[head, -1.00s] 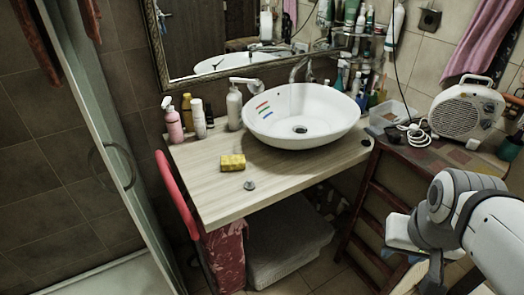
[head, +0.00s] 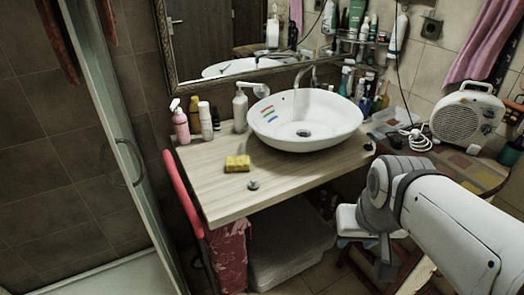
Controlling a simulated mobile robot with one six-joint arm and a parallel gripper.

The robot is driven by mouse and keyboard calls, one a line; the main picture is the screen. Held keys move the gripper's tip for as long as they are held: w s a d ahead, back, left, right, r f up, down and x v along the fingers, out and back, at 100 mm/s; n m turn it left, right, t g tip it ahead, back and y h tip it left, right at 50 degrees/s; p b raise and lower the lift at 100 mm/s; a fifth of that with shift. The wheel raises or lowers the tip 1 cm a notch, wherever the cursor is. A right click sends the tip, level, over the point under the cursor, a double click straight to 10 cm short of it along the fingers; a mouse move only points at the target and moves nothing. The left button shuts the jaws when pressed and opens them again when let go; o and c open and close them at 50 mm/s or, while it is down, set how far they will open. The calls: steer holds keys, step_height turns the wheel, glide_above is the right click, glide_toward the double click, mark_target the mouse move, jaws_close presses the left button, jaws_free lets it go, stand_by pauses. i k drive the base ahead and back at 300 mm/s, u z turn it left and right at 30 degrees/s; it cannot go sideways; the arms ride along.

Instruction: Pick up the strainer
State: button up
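A small round grey piece, which looks like the strainer (head: 253,185), lies flat on the wooden counter (head: 222,205) near its front edge. It is just in front of a yellow sponge (head: 237,164) and apart from it. My arm enters from the right and reaches in front of the side stand. A dark part at its lower end, seemingly my gripper (head: 385,264), hangs below the counter height, well right of the strainer. Its fingers cannot be made out, and nothing is visibly held.
A white bowl basin (head: 305,120) stands behind and right of the strainer. A fan heater (head: 467,116) stands at right. A glass shower door (head: 110,130) is at left. The counter's front left is clear.

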mark_target(253, 184)
steer(key=z, duration=0.05)
steer(key=i, duration=0.95)
steer(key=u, duration=0.05)
